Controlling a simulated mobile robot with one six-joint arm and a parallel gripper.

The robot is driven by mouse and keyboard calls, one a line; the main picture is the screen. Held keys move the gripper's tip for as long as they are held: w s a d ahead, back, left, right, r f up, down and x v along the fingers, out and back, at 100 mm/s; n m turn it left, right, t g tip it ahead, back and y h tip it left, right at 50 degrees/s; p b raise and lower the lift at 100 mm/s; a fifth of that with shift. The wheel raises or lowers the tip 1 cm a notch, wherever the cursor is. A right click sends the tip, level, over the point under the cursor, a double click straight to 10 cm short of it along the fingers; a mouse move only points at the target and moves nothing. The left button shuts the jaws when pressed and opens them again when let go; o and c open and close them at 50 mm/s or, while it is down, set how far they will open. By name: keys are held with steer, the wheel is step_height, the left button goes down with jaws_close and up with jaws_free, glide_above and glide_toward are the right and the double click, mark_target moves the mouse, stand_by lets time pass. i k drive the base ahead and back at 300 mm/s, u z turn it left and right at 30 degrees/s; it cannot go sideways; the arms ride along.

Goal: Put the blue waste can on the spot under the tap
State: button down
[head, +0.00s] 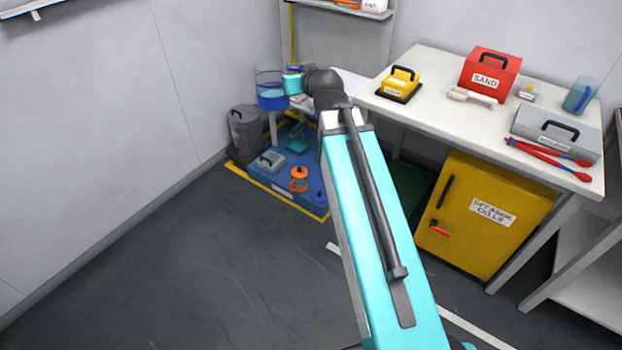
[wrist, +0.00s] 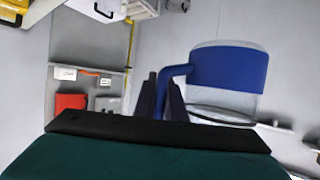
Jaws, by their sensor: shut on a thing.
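My gripper (head: 292,84) is at the end of the outstretched arm in the head view. In the wrist view its dark fingers (wrist: 163,90) are shut on the blue handle of a see-through vessel with a blue band (wrist: 228,70). This vessel fits the blue waste can, but I see no label. In the head view the vessel (head: 270,93) is left of the gripper, appearing above the back of a blue floor platform (head: 258,176). An orange fitting (head: 299,178) stands on that platform; I cannot tell whether it is the tap. The spot is not clearly visible.
A grey bin (head: 245,130) stands by the left wall. A grey handled box (head: 270,161) and a teal item (head: 297,142) are on the platform. A white table (head: 440,105) and yellow cabinet (head: 490,218) are at right. The floor at front left is clear.

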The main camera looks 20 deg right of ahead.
mark_target(320, 180)
steer(key=u, duration=0.35)
steer(key=i, duration=0.45)
steer(key=u, duration=0.7)
steer(key=i, duration=1.75)
steer(key=z, duration=0.6)
steer(key=i, duration=0.5)
steer(key=z, duration=0.4)
